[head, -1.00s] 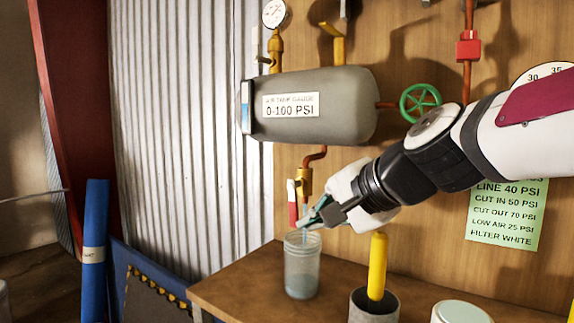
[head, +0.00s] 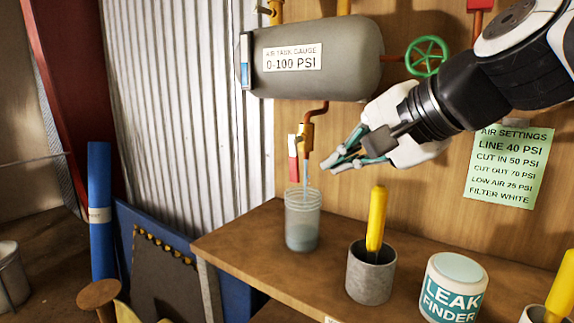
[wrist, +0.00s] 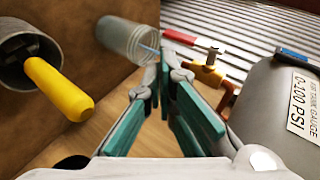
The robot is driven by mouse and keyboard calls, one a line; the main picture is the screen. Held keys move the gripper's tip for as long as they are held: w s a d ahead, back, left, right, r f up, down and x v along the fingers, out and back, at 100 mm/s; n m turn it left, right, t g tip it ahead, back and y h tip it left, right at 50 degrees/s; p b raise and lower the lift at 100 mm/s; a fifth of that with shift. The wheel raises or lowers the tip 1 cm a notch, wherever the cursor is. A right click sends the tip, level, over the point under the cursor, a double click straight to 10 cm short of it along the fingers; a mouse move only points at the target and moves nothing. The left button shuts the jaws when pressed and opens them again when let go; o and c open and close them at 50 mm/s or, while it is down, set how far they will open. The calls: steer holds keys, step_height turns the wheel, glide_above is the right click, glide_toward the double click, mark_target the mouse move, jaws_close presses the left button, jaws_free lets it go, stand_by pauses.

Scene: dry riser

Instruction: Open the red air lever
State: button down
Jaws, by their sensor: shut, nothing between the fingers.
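The red air lever (head: 293,164) hangs down with a white upper end, left of a brass valve (head: 306,138) under the grey air tank. In the wrist view the lever (wrist: 181,37) lies beyond my fingertips, near the jar's mouth. My gripper (head: 334,164) is to the right of the lever and valve, apart from both. Its teal-padded fingers meet at the tips in the wrist view (wrist: 164,68), with nothing held. A clear jar (head: 302,222) stands below the valve, and a thin pale-blue stream (head: 307,182) runs down into it.
The grey tank (head: 345,62) hangs above, with a green handwheel (head: 426,56) to its right. A grey cup with a yellow-handled tool (head: 376,222) and a Leak Finder tub (head: 453,287) stand on the wooden bench (head: 245,240). Corrugated wall is behind left.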

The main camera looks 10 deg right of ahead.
steer(key=v, duration=0.5)
steer(key=s+f+n+g+h, duration=0.4)
steer(key=s+f+n+g, duration=0.55)
steer(key=s+f, duration=1.2)
step_height(320, 180, up, 27)
steer(key=d+n+t+p, duration=0.1)
steer(key=t+p, duration=0.2)
steer(key=p, duration=2.3)
steer(key=shift+s+h, duration=0.15)
steer(key=shift+h, duration=0.25)
